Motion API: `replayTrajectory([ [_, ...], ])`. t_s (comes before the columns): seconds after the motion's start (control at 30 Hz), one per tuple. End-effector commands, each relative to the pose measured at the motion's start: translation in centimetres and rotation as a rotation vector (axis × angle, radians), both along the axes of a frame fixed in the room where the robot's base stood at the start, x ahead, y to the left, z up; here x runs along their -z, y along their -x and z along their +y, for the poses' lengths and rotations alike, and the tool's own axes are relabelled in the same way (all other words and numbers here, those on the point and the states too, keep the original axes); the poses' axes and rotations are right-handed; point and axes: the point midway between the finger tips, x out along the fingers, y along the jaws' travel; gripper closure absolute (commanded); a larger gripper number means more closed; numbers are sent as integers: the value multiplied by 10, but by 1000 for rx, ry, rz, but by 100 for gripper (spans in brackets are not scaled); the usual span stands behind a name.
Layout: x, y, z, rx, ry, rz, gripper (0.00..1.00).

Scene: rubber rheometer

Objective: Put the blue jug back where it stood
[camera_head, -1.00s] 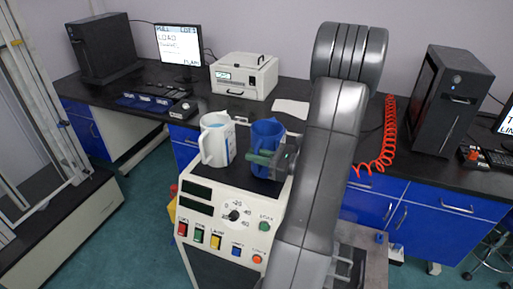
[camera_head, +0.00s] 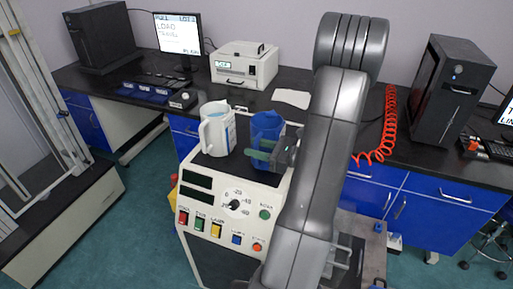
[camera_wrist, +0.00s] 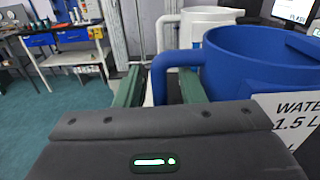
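The blue jug (camera_head: 268,127) stands upright on the dark top of the rheometer console (camera_head: 218,205), right of a white jug (camera_head: 217,130). In the wrist view the blue jug (camera_wrist: 255,70) fills the right side, with a label on its side and its handle toward the left. My gripper (camera_head: 262,152) is low at the blue jug's near side. In the wrist view my gripper (camera_wrist: 161,88) has its green fingers apart, one on each side of the handle, with a gap showing beside it. The lower handle is hidden by the gripper body.
The white jug (camera_wrist: 200,20) is close behind the blue one. The bench (camera_head: 300,105) behind carries a white instrument (camera_head: 243,66), a paper sheet (camera_head: 291,98), a black computer tower (camera_head: 447,95) and a red coiled cable (camera_head: 380,135). The console front has buttons and a dial.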

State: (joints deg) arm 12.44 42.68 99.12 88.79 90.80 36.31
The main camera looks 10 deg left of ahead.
Motion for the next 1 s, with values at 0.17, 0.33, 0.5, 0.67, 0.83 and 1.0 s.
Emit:
replayTrajectory([
  [0.17,2,4,-24,5,0,-2,64],
  [0.33,3,10,-58,6,1,-1,64],
  [0.5,2,16,-89,5,1,-2,64],
  [0.67,1,21,-108,3,1,-1,64],
  [0.83,0,22,-116,1,0,-1,64],
  [1.0,0,23,-116,0,0,0,64],
])
